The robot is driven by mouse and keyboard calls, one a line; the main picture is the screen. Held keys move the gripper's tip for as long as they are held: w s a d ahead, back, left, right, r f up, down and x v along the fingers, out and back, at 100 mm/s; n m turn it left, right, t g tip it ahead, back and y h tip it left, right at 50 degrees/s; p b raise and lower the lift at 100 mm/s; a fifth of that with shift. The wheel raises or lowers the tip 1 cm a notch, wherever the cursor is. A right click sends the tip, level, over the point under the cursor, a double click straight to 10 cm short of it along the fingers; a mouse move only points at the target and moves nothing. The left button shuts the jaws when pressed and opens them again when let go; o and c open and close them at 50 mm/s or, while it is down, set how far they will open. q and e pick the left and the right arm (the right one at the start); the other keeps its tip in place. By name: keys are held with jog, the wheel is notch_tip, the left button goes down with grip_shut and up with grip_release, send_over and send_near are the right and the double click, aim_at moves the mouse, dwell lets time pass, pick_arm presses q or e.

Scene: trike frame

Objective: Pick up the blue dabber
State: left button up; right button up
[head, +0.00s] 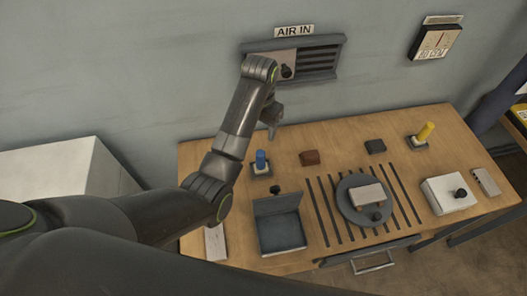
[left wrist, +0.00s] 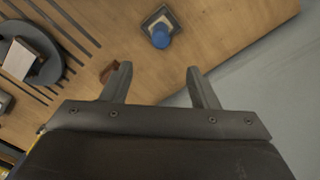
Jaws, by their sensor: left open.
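The blue dabber (head: 261,159) stands upright in a small dark square holder (head: 261,170) at the back left of the wooden table. In the left wrist view the blue dabber (left wrist: 160,37) shows from above, ahead of the fingertips and between their lines. My left gripper (head: 272,128) is above the back of the table, near the dabber and apart from it. In the left wrist view my left gripper (left wrist: 158,70) has its two fingers spread with nothing between them. My right gripper is not in view.
A brown block (head: 310,157) lies right of the dabber, with a dark block (head: 375,146) and a yellow dabber (head: 426,131) farther right. A dark open box (head: 282,232) stands in front. A round grey plate (head: 350,211) bears a pale block. A wall vent (head: 318,60) is behind.

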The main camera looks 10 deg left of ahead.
pick_arm(q)
jog(key=b, duration=0.5)
send_over(261, 154)
jog(key=f, duration=0.4)
jog(key=shift+s+f, duration=0.2)
jog(key=shift+f, duration=0.05)
jog(key=f, duration=0.3)
jog(key=f+p, duration=0.1)
jog(key=f, duration=0.1)
jog(key=shift+w+a+f, duration=0.1)
jog(key=shift+w+f, duration=0.1)
jog(key=shift+f, duration=1.3)
jog(key=f, duration=0.1)
jog(key=f+p, duration=0.1)
jog(key=f, duration=0.1)
jog(key=shift+w+a, duration=0.1)
jog(key=shift+w, duration=0.1)
jog(key=shift+f, duration=0.75)
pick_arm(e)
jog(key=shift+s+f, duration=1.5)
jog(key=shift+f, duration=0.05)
pick_arm(q)
jog(key=c, duration=1.1)
jog(key=shift+o, duration=0.2)
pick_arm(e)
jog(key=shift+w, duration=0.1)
